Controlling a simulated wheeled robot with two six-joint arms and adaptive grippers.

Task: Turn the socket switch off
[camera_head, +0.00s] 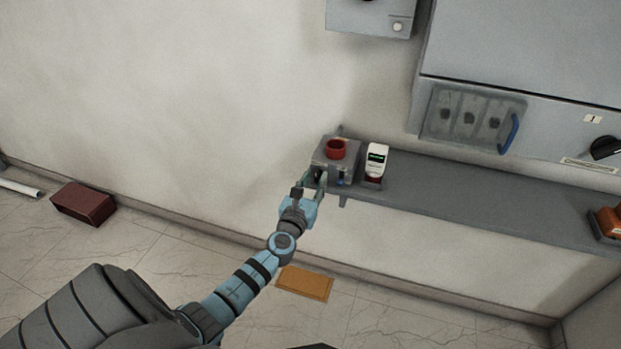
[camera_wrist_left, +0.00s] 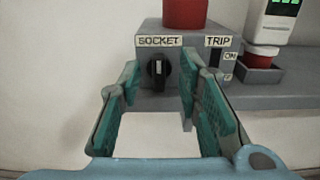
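The grey socket box (camera_head: 329,158) stands at the left end of a wall shelf, with a red round socket (camera_head: 336,149) on top. In the left wrist view its front face carries a black rotary knob (camera_wrist_left: 158,72) under a SOCKET label (camera_wrist_left: 159,41); the knob's pointer stands about upright. A TRIP label (camera_wrist_left: 217,41) with a dark switch (camera_wrist_left: 215,58) sits to its right. My left gripper (camera_wrist_left: 160,88) is open and empty, its teal-padded fingers on either side of the knob in the picture. I cannot tell whether they touch it. It also shows in the head view (camera_head: 309,186). My right gripper is not in view.
A white device with a green display (camera_head: 377,158) stands right of the box. The grey shelf (camera_head: 450,194) runs right to an orange object (camera_head: 609,221). A grey cabinet (camera_head: 520,60) hangs above. A dark red box (camera_head: 83,204) and an orange-brown plate (camera_head: 305,283) lie on the floor.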

